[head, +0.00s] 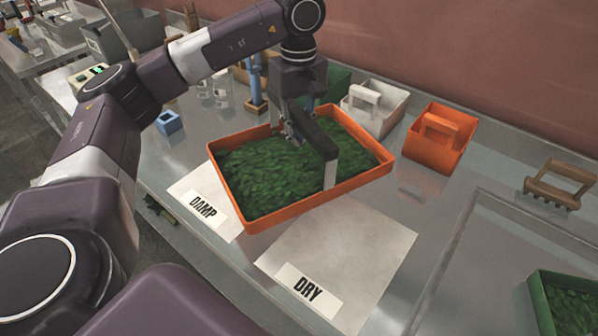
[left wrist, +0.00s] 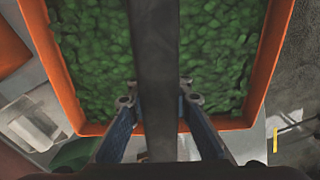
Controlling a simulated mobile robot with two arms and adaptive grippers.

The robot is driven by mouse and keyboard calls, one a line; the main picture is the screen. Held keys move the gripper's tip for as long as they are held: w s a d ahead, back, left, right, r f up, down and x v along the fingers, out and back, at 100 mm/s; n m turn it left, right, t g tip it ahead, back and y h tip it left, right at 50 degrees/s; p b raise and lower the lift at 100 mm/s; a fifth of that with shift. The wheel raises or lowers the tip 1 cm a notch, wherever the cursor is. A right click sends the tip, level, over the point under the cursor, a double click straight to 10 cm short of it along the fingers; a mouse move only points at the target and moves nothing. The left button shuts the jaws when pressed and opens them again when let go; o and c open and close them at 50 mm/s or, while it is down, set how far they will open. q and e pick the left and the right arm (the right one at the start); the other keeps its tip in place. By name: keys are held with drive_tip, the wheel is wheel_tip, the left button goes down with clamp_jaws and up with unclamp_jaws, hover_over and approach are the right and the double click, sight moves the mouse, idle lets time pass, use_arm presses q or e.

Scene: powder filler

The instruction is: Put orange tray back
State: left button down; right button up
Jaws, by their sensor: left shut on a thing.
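The orange tray (head: 318,196), filled with green leafy material, is in the middle of the head view. It overlaps the far part of the white DAMP sheet (head: 196,196) and lies beyond the white DRY sheet (head: 345,255). A dark handle bar (head: 318,139) spans the tray on a grey post. My left gripper (head: 294,130) is shut on this bar. In the left wrist view, the bar (left wrist: 158,60) passes between the fingers, with the tray's orange rim (left wrist: 268,70) around it. I cannot tell whether the tray touches the table. My right gripper is not in view.
A white caddy (head: 375,106) and an orange caddy (head: 440,138) stand behind the tray. A wooden-handled tool (head: 557,186) lies at the right. A green tray (head: 560,303) is at the lower right. The DRY sheet is mostly bare. A small blue box (head: 169,123) stands left.

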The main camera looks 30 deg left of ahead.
sight(299, 164)
use_arm(q)
wheel_tip(299, 164, down, 7)
drive_tip(key=shift+r+p, duration=0.1)
drive_tip(key=shift+p, duration=0.6)
wheel_tip(299, 164, down, 4)
drive_tip(key=shift+f+p, duration=0.1)
drive_tip(key=shift+p, duration=0.5)
drive_tip(key=shift+f, duration=0.15)
drive_tip(key=shift+f+b, duration=0.2)
drive_tip(key=shift+b, duration=0.1)
drive_tip(key=c, duration=1.7)
unclamp_jaws()
drive_tip(key=shift+s+r, duration=0.1)
drive_tip(key=shift+c, duration=0.2)
